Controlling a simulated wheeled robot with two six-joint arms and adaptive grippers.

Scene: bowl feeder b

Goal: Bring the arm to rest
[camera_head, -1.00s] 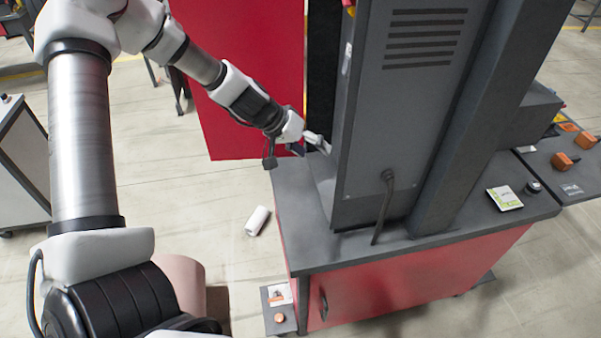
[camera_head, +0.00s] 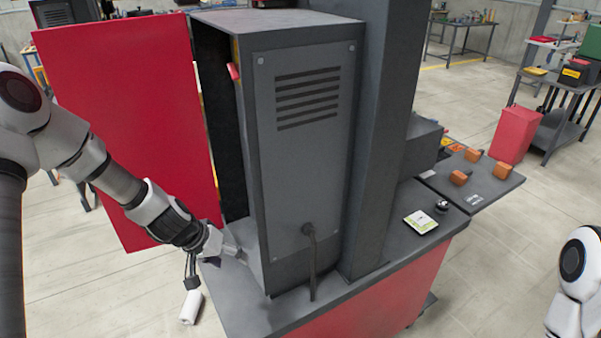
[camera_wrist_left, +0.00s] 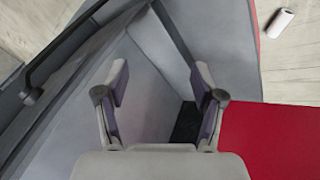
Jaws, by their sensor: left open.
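My left arm comes in from the left in the head view. Its gripper (camera_head: 232,250) is at the lower left edge of the tall grey machine cabinet (camera_head: 300,150), by its open side. In the left wrist view the gripper (camera_wrist_left: 160,78) has its two fingers apart with nothing between them. Grey panels of the cabinet lie beyond the fingers; I cannot tell whether they touch. Part of my right arm (camera_head: 575,280) shows at the right edge of the head view, but its gripper does not.
The red door (camera_head: 130,130) stands open close behind my left arm. A white cylinder (camera_head: 191,307) lies on the floor below the left gripper. A small green-and-white card (camera_head: 421,222) and orange blocks (camera_head: 460,177) lie to the right.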

